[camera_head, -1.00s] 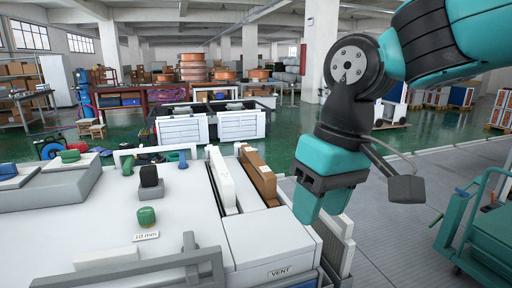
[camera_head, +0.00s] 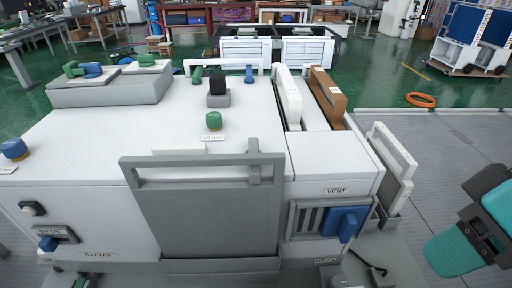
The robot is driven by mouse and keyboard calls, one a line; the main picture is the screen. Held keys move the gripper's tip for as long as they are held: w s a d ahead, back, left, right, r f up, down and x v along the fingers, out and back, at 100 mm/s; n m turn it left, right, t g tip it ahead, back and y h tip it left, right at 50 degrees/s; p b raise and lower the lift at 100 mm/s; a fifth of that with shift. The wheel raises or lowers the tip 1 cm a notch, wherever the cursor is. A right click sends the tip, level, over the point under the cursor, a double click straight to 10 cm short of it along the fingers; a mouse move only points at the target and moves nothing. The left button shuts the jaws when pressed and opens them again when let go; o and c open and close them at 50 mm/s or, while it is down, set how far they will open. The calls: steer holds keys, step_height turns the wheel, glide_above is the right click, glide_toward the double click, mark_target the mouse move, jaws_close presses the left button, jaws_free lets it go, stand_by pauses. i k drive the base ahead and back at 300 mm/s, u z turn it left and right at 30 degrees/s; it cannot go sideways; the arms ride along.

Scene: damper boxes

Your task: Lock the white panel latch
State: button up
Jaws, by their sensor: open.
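A white upright panel (camera_head: 288,97) stands in a slot on top of the large white box (camera_head: 70,130), beside a brown panel (camera_head: 327,97). Another white panel (camera_head: 393,155) leans in a grey holder at the box's right side. A blue handle (camera_head: 345,222) sits on the vent front under the VENT label. A small grey upright piece (camera_head: 265,165) crosses the grey gate's handle bar. I cannot tell which piece is the white panel's latch. My gripper (camera_head: 468,236) is at the lower right, partly cut off by the edge, open and apart from the box.
A grey gate panel (camera_head: 205,212) stands at the front of the box. Green knobs (camera_head: 213,121) and a black-topped knob (camera_head: 218,90) stick up from the top. An orange ring (camera_head: 420,100) lies on the green floor. The grey floor right of the box is mostly clear.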

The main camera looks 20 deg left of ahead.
mark_target(196, 148)
steer(key=u, duration=1.35)
